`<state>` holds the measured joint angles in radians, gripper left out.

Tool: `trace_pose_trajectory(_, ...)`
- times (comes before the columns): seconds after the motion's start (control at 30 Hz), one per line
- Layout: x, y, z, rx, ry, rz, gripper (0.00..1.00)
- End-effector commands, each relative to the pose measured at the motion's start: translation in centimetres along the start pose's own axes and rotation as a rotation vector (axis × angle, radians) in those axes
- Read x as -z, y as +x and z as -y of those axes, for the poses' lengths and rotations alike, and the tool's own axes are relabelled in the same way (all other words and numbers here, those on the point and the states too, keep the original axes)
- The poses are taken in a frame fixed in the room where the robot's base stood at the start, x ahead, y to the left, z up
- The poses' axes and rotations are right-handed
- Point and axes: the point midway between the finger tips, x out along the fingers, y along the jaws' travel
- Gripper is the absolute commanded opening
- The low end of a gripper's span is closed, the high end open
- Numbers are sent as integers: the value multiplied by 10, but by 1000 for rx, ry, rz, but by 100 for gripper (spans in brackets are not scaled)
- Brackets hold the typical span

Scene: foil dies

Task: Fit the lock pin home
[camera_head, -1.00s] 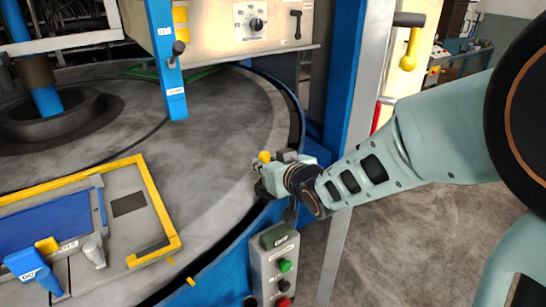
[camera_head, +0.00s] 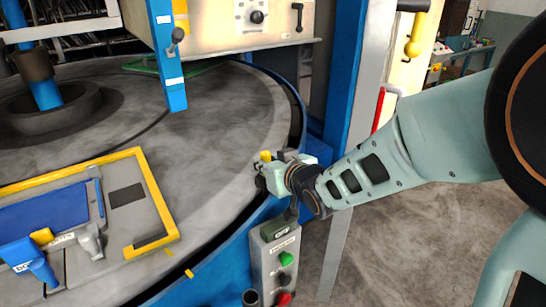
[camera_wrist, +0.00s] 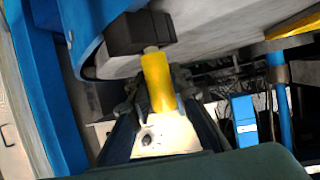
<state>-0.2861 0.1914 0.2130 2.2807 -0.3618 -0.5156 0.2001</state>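The lock pin (camera_wrist: 158,82) shows in the wrist view as a yellow cylindrical handle with a short pale metal stem. The stem meets a black block (camera_wrist: 138,32) at the table's rim; how deep it sits in it is hidden. My gripper (camera_wrist: 155,98) has its fingers on both sides of the yellow handle's lower part and looks shut on it. In the head view my gripper (camera_head: 266,178) is at the right rim of the round table (camera_head: 215,130), with a small yellow end (camera_head: 265,156) showing above it.
A control box (camera_head: 272,262) with green, black and red buttons stands just below my gripper. A blue post (camera_head: 345,130) rises close behind my arm. A yellow-edged die plate (camera_head: 160,215) with blue tools lies at left. The table surface between is clear.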

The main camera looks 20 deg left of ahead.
Motion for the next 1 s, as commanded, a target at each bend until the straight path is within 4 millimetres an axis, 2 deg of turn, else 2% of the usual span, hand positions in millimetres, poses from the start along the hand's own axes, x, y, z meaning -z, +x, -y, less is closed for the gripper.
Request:
trace_pose_trajectory(0.03,1,0,0,0,0,-1,23)
trace_pose_trajectory(0.2,1,0,0,0,0,-1,39)
trace_pose_trajectory(0.43,0,0,0,0,0,1,39)
trace_pose_trajectory(0.57,6,-2,0,0,-2,-2,39)
trace_pose_trajectory(1.0,74,-31,-1,-3,-4,-5,39)
